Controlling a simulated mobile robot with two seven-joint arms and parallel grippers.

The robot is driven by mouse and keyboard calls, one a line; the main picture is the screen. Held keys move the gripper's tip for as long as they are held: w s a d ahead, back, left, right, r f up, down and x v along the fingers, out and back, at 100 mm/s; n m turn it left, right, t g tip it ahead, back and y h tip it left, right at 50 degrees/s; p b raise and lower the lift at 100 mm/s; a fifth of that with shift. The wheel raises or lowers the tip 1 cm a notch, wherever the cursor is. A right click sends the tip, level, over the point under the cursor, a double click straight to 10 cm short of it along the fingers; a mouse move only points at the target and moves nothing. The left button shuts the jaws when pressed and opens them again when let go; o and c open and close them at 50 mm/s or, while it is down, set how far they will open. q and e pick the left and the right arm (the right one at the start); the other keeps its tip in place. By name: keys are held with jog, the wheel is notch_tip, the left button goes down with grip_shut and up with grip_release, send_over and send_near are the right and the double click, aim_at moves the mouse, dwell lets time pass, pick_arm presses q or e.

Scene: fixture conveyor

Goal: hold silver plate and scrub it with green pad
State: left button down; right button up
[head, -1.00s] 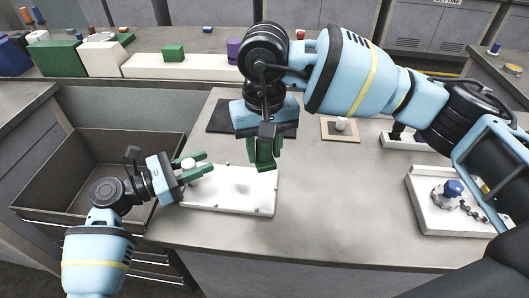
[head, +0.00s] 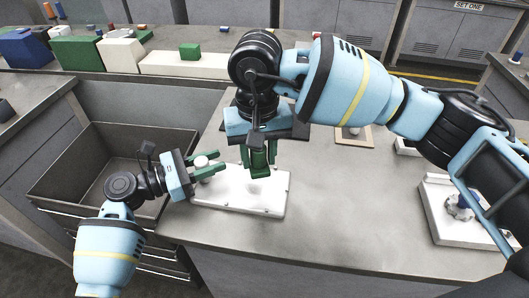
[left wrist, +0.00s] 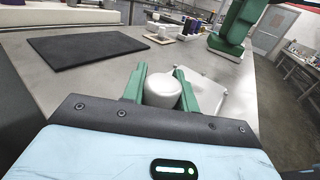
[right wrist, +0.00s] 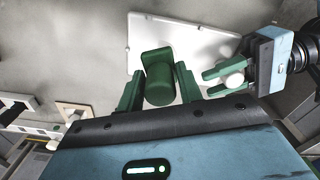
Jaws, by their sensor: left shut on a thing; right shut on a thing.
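The silver plate (head: 268,206) looks pale, nearly white, and lies flat at the table's front left. A white round knob (left wrist: 162,90) stands at its left end. My left gripper (head: 214,171) is shut on this knob, one finger each side, as the right wrist view (right wrist: 222,82) also shows. My right gripper (head: 258,160) points down over the plate's middle to back part, shut on the green pad (right wrist: 158,78), a block with a rounded grip. The pad's underside is hidden, so I cannot tell whether it touches the plate.
A black mat (left wrist: 85,46) lies behind the plate. A white tray with a blue-topped fixture (head: 462,206) stands at the right. An open grey drawer (head: 110,165) is at the left. The table between plate and right tray is clear.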

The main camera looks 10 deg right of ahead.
pick_arm(q)
jog(key=shift+f, duration=0.2)
pick_arm(e)
jog(key=shift+f, duration=0.2)
jog(key=shift+f, duration=3.6)
jog(key=shift+w+a+f, duration=0.2)
jog(key=shift+w+a, duration=0.1)
jog(key=shift+a, duration=0.4)
jog(key=shift+w+a+f, duration=0.15)
jog(key=shift+w+a, duration=0.1)
jog(key=shift+a, duration=0.4)
jog(key=shift+c, duration=0.4)
jog(key=shift+w+a, duration=0.2)
jog(key=shift+a, duration=0.4)
jog(key=d, duration=0.1)
jog(key=s+d, duration=0.1)
jog(key=d, duration=0.2)
jog(key=shift+s, duration=0.25)
jog(key=shift+r, duration=4.15)
pick_arm(q)
jog(key=c, duration=1)
grip_release()
jog(key=shift+r, duration=0.1)
